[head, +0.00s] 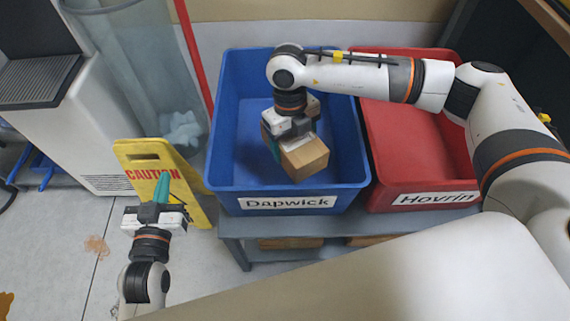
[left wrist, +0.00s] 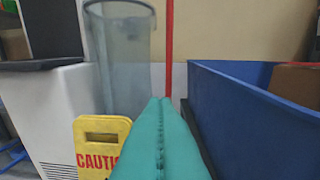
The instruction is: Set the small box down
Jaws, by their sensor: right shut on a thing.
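The small brown cardboard box (head: 304,158) is held in my right gripper (head: 288,138), whose teal finger shows beside it. The box is over or inside the blue bin (head: 228,160) labelled Dapwick; I cannot tell whether it touches the bin floor. In the left wrist view a brown box side (left wrist: 297,83) shows past the rim of the blue bin (left wrist: 235,115). My left gripper (head: 162,187) is shut and empty, left of the bin, its teal fingers (left wrist: 160,140) together.
A red bin (head: 415,135) labelled Hovrin stands right of the blue bin, partly under my right arm. Both rest on a grey rack (head: 235,228). A yellow caution sign (head: 150,160), a clear bin (head: 140,70) and a white cabinet (head: 80,120) stand at left.

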